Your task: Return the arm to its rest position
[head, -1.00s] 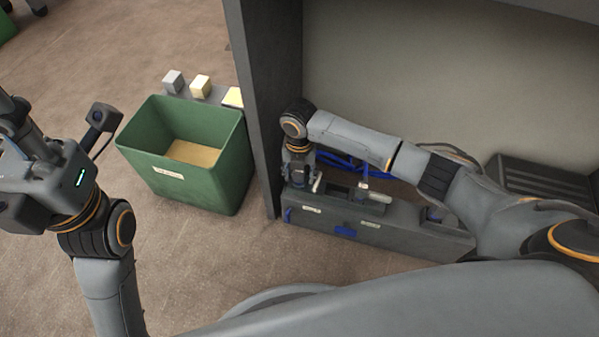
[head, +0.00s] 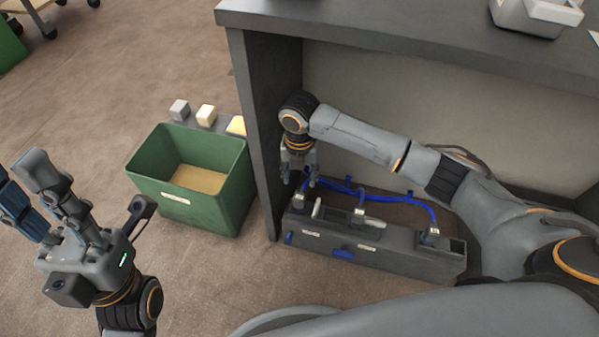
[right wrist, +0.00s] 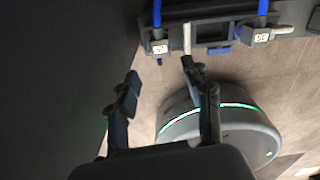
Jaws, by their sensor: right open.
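My right gripper (head: 299,180) points down at the left end of a grey floor unit with blue hoses (head: 385,254). In the right wrist view its two fingers (right wrist: 160,82) are spread, with nothing between them. The unit (right wrist: 212,30) shows at the top of that view, apart from the left finger; whether the right finger touches the grey lever near its tip I cannot tell. My left gripper (head: 20,168) is at the left edge of the head view, its fingers apart and pointing up and left, with nothing seen between them.
A green bin (head: 197,202) with a tan bottom stands left of the dark bench's side panel (head: 256,140). Small blocks (head: 206,115) sit behind the bin. Brown floor is open on the left.

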